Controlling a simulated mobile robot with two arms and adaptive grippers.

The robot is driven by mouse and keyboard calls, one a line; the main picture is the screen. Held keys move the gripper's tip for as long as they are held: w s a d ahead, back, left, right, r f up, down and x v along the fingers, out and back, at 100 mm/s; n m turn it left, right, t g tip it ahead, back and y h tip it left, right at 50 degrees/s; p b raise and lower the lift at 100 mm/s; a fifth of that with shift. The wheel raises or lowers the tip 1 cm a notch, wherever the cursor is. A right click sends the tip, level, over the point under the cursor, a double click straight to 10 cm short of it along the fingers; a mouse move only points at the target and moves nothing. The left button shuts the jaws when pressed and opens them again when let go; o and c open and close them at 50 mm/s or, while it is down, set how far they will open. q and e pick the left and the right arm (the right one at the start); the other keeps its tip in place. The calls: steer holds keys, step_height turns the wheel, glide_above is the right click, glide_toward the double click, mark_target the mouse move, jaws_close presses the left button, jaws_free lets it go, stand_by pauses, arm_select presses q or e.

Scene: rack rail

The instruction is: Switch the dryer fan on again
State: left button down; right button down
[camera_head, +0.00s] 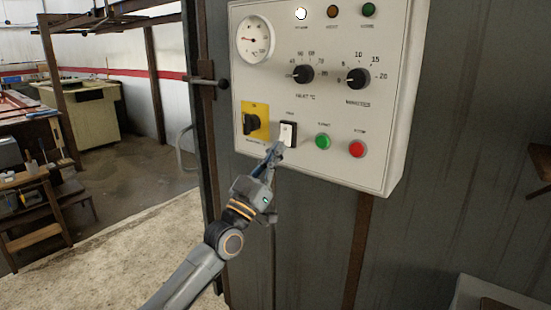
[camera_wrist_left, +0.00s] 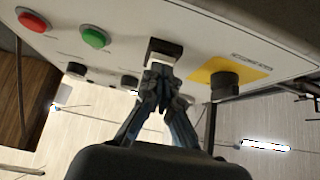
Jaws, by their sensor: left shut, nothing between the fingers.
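A white control panel (camera_head: 372,120) is mounted on a dark metal wall. A black-framed rocker switch with a white face (camera_head: 288,132) sits low on it, between a black rotary knob on a yellow plate (camera_head: 255,121) and a green button (camera_head: 323,141). My left gripper (camera_head: 277,147) is shut and empty, its tips at the lower edge of the rocker. In the left wrist view the fingertips (camera_wrist_left: 160,68) overlap the lower part of the rocker (camera_wrist_left: 164,48); whether they touch it I cannot tell. The rocker's on or off position is unclear. My right gripper is not in view.
A red button (camera_head: 357,149) is right of the green one. Above are two black dials (camera_head: 302,74) (camera_head: 357,78), a round gauge (camera_head: 255,39) and indicator lamps, the left one lit white (camera_head: 301,13). Open floor (camera_head: 130,245) lies left; a pale surface (camera_head: 495,298) is at lower right.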

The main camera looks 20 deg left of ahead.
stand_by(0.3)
arm_select(q)
steer(key=v, duration=1.1)
steer(key=shift+f+b, duration=0.3)
steer(key=shift+f, duration=0.25)
steer(key=shift+w, duration=0.1)
